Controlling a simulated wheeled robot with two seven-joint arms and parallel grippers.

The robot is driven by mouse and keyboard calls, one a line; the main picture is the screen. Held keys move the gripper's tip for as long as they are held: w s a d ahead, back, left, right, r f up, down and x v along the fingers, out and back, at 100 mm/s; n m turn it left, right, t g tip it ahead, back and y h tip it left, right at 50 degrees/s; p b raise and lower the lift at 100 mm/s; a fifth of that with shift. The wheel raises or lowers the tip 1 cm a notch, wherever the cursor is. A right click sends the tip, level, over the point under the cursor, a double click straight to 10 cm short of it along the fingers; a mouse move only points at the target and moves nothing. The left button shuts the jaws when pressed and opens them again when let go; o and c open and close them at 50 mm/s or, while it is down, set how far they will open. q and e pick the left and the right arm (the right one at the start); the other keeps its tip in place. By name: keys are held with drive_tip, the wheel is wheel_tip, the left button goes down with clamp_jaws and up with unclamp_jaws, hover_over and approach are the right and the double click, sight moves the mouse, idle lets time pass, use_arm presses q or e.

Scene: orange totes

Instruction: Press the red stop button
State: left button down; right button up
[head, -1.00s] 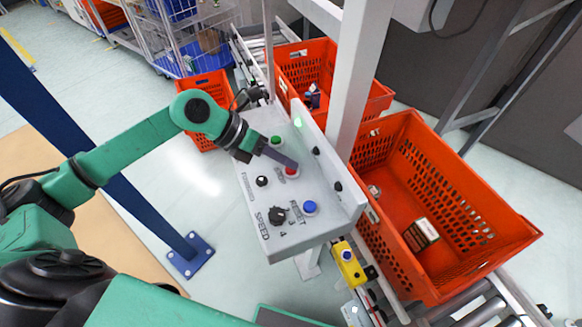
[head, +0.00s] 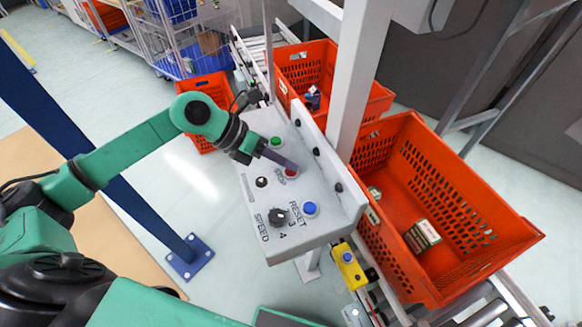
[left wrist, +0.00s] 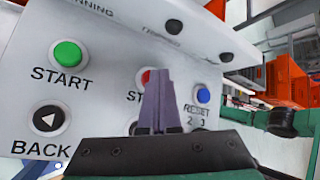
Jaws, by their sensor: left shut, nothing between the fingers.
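The red stop button (head: 291,172) is on the sloped grey control panel (head: 262,212), among other controls. My left gripper (head: 294,165) is shut and empty, its fingertips right at the red button and partly covering it. In the left wrist view the closed fingers (left wrist: 163,78) stand in front of the red button (left wrist: 147,77), and only its left edge shows. I cannot tell whether the tips touch it or it is pushed in. My right gripper is not in view.
The panel also has a green start button (head: 277,142), a black back button (left wrist: 46,120), a blue reset button (head: 310,208) and a black speed knob (head: 278,216). Orange totes (head: 470,205) stand on the roller conveyor behind it. A grey post (head: 357,80) rises behind the panel.

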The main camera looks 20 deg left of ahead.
sight(285, 172)
use_arm(q)
drive_tip(key=shift+r+p, duration=0.3)
drive_tip(key=shift+r, duration=0.4)
wheel_tip(285, 172, up, 5)
drive_tip(key=p, duration=0.3)
drive_tip(key=shift+r, duration=0.1)
idle(0.6)
